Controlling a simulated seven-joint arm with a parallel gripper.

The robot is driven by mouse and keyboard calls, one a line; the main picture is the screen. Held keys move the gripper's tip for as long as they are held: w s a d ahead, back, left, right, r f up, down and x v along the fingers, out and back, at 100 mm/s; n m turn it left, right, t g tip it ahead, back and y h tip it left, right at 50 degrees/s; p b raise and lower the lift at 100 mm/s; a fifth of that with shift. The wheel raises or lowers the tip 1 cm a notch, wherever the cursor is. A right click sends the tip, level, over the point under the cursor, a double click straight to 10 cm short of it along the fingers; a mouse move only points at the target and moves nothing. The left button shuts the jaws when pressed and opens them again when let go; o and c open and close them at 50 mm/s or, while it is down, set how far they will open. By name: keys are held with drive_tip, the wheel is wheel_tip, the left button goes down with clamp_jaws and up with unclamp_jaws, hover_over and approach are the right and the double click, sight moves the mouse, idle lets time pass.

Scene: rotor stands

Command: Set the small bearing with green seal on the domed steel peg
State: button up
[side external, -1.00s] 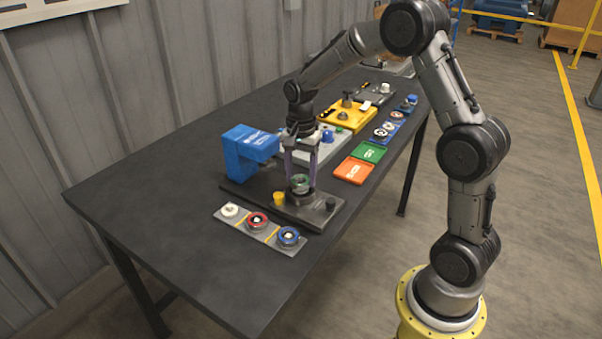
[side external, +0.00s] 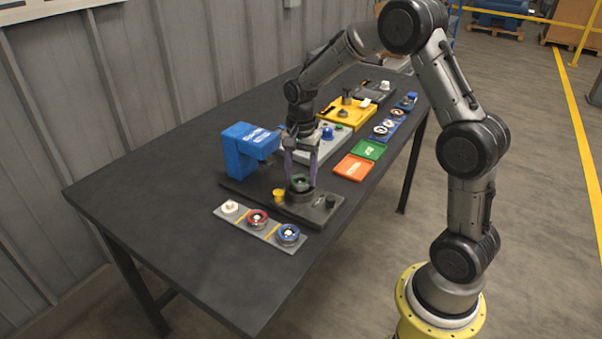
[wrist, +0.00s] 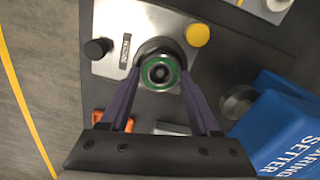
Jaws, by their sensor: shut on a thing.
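The small bearing with the green seal (wrist: 160,73) is between the tips of my gripper (wrist: 158,78) in the wrist view. My purple fingers are shut on it. In the side view the bearing (side external: 301,183) is upright over a dark round seat (side external: 298,195) on the base plate of the blue setter. I cannot tell whether it rests on that seat or hangs just above it. A small grey spot shows in its bore in the wrist view. I cannot pick out the domed steel peg with certainty among the small posts on the stands.
The blue bearing setter (side external: 248,148) stands close left of my gripper. The plate carries a yellow knob (wrist: 197,34) and a black knob (wrist: 97,47). A grey strip (side external: 270,236) with red and blue bearings lies in front. A yellow stand (side external: 358,112) and coloured trays lie behind.

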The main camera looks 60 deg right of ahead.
drive_tip(key=o, duration=1.5)
drive_tip(key=shift+o, duration=0.4)
drive_tip(key=shift+r, duration=0.1)
wheel_tip(320, 180, up, 8)
idle(0.4)
